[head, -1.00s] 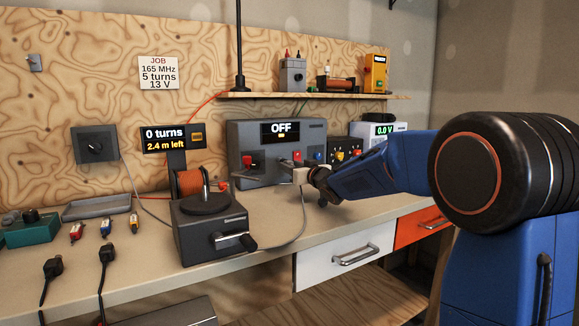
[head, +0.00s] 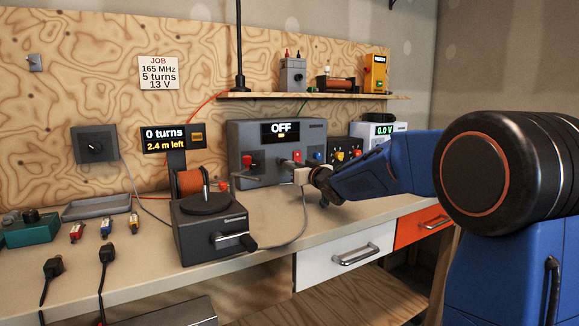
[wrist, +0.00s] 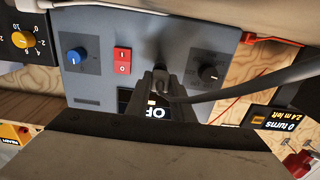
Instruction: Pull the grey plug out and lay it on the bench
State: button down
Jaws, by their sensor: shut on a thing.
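My gripper (head: 291,170) is in front of the grey power unit (head: 236,146) at the back of the bench. In the wrist view its two fingers (wrist: 161,88) are shut on the grey plug (wrist: 160,80), just in front of the unit's panel. The plug is small and mostly hidden between the fingers. A grey cable (wrist: 225,92) leaves it to the right; in the head view the cable hangs down to the bench. I cannot tell whether the plug is still seated in its socket. The bench (head: 270,208) has a bare stretch below the gripper.
A winder with a crank (head: 210,232) stands left of my gripper. A shelf (head: 310,96) hangs above. Several small coloured plugs lie at the left. The bench right of the winder is free apart from the cable.

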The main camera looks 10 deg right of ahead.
jog(key=shift+v, duration=2.15)
jog(key=shift+s+d, duration=0.1)
